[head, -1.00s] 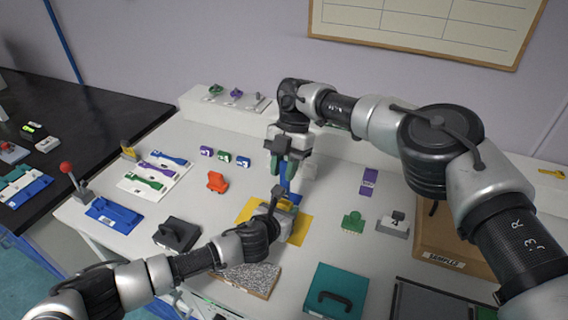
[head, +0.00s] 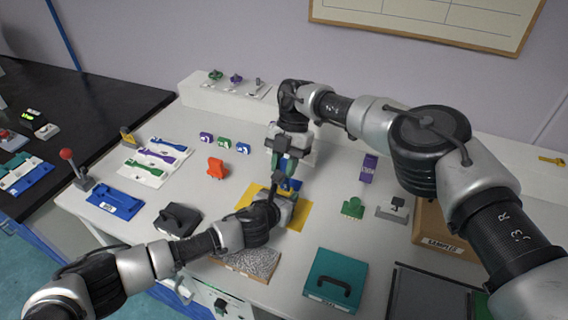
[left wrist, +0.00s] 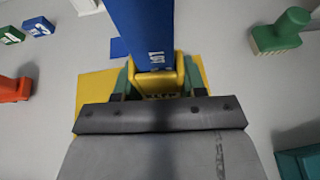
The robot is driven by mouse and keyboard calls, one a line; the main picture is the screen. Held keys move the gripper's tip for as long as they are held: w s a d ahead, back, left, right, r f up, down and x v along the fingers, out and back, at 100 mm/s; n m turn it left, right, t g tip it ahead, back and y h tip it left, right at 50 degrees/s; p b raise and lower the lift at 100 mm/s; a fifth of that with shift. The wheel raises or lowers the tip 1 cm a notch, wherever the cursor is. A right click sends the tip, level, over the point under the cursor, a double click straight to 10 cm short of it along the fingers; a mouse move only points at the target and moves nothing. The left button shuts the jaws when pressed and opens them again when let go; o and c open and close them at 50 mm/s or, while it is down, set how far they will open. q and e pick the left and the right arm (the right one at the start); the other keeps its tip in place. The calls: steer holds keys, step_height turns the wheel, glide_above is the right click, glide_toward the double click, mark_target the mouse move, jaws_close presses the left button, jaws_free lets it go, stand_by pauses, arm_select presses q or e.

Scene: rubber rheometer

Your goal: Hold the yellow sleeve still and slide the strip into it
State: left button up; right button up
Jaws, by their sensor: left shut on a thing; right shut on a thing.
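My left gripper (left wrist: 158,80) is shut on the yellow sleeve (left wrist: 158,88), with a green finger on either side of it. The sleeve is over the yellow mat and mostly hidden by the gripper in the head view. My right gripper (head: 286,168) is shut on the blue strip (head: 291,185) from above and holds it upright. In the left wrist view the strip (left wrist: 142,35), with a white label, comes down from the top edge to the sleeve's mouth. Its lower end meets or overlaps the sleeve; I cannot tell whether it is inside.
The yellow mat (head: 302,213) lies under the sleeve. An orange piece (head: 216,168) and a dark block (head: 179,218) stand to the left. A green brush-like piece (head: 353,208) and a purple piece (head: 369,168) are to the right. A teal case (head: 335,280) is at the front.

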steer(key=shift+f, duration=0.15)
steer(key=shift+f, duration=2.5)
steer(key=o, duration=1)
steer(key=shift+f, duration=0.1)
step_height(320, 180, up, 10)
steer(key=shift+r, duration=0.1)
arm_select(q)
steer(key=o, duration=1)
